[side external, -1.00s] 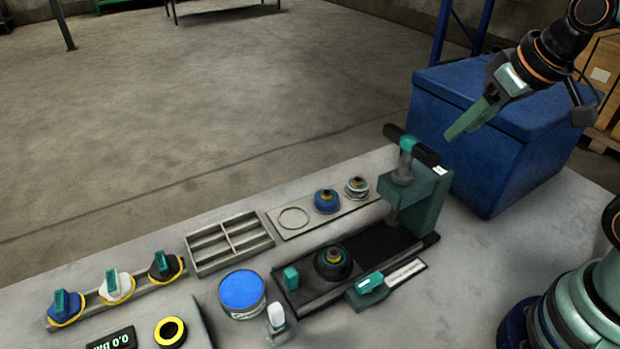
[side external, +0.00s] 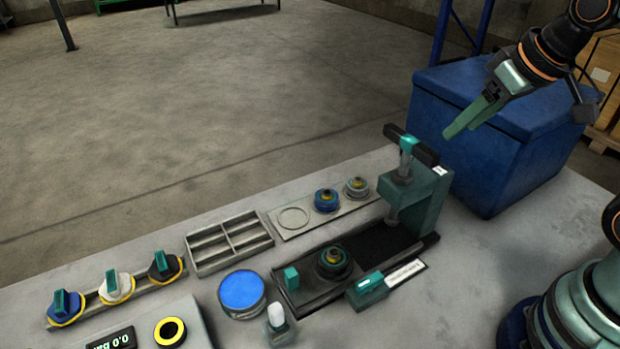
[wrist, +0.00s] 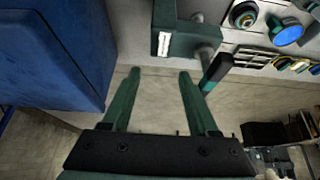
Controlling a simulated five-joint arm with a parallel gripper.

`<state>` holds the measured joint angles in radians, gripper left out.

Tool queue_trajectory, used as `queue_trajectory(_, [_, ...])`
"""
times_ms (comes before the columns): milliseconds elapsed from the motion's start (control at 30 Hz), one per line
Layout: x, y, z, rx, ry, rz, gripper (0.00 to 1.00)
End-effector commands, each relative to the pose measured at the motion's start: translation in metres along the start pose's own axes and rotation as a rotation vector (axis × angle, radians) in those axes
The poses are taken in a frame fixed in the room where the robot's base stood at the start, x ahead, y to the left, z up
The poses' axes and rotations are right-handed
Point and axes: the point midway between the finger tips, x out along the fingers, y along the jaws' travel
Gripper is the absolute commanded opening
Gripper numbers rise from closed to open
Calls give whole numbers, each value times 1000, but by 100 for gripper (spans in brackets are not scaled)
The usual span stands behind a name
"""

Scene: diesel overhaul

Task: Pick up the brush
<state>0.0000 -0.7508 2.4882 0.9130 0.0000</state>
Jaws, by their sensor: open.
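My gripper (side external: 462,122) hangs above the bench's far right, near the blue box and above the green press. In the wrist view its two green fingers (wrist: 160,72) are apart with nothing between them. I cannot make out a brush for certain. A small bottle with a white cap (side external: 277,312) stands at the bench's front. A teal block with a white strip (side external: 390,281) lies in front of the black base; I cannot tell whether either is or holds the brush. Both are well away from my gripper.
The green press (side external: 428,200) with its black crossbar (side external: 410,145) rises near my gripper; its crossbar also shows in the wrist view (wrist: 217,70). The blue box (side external: 480,150) stands behind. A blue-topped tin (side external: 242,291), grey divided tray (side external: 229,243) and several knobs are left.

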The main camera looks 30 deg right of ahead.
Motion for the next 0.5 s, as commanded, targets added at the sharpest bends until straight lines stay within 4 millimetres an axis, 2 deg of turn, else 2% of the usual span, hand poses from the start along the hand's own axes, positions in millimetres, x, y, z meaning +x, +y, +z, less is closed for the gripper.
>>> queue_trajectory(233, [-42,0,-24,0,6,0,60])
queue_trajectory(500, [-45,-57,-48,-287,-92,-85,60])
